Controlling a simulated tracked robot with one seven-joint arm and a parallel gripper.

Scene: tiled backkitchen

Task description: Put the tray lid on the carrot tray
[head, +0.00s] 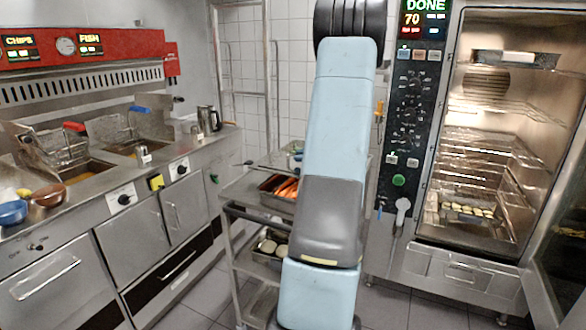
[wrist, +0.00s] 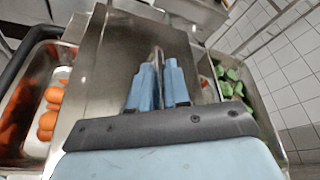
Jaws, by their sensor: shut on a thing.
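My gripper (wrist: 160,68) is shut on the tray lid (wrist: 108,65), a flat steel plate, between its two blue fingers. The lid is held between the carrot tray and a tray of green vegetables in the wrist view. The carrot tray (wrist: 16,108) is at the left, with orange carrots (wrist: 49,104) showing uncovered beside the lid's edge. In the head view the steel carrot tray (head: 279,204) sits on the trolley, and a lid-like plate (head: 268,164) shows just above and behind it. My arm hides the gripper there.
The green vegetable tray (wrist: 262,104) is at the right. A lower trolley shelf holds another tray of sliced food (head: 270,246). The fryer counter (head: 150,165) stands left, and an open oven (head: 490,150) stands right. Tiled wall (wrist: 285,70) lies beyond.

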